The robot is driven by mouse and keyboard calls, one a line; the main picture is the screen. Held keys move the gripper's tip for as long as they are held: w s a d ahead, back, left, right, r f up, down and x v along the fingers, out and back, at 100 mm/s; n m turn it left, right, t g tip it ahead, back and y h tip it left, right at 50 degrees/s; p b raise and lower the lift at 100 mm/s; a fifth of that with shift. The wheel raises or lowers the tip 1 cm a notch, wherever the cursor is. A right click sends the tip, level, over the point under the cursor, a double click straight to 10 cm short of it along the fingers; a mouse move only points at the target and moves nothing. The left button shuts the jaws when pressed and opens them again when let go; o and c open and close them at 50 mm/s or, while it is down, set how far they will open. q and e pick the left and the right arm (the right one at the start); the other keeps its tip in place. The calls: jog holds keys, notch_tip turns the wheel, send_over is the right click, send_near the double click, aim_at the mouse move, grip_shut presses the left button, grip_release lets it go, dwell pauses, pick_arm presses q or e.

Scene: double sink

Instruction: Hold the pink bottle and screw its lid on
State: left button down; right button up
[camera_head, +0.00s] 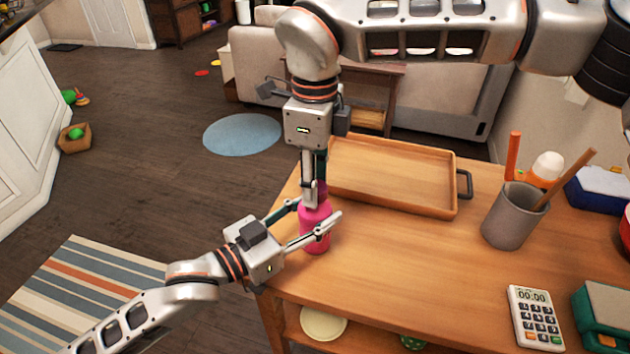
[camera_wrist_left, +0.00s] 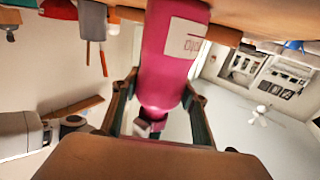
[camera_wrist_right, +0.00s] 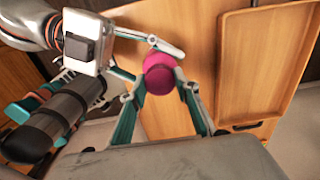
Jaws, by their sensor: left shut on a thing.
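The pink bottle (camera_head: 316,232) stands upright near the table's front left corner. My left gripper (camera_head: 318,213) is shut on its upper body, one finger on each side. In the left wrist view the bottle (camera_wrist_left: 168,70) appears upside down with a pale label. The purple lid (camera_head: 321,188) is at the bottle's top, partly hidden by my right fingers. My right gripper (camera_head: 315,190) points straight down over the bottle. In the right wrist view the round lid (camera_wrist_right: 160,74) lies between its fingertips; whether they grip it is unclear. I cannot tell how far the lid sits on the neck.
A wooden tray (camera_head: 452,178) lies behind the bottle. A grey cup (camera_head: 511,222) with sticks, a calculator (camera_head: 535,318) and a green box (camera_head: 590,320) stand to the right. The table (camera_head: 400,265) is clear between bottle and calculator.

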jog(key=o, duration=1.3)
jog(key=shift+r, duration=0.15)
notch_tip(320, 180, up, 12)
pick_arm(q)
jog(key=c, duration=1.1)
grip_release()
jog(key=shift+o, duration=0.2)
jog(key=shift+s+a, duration=0.1)
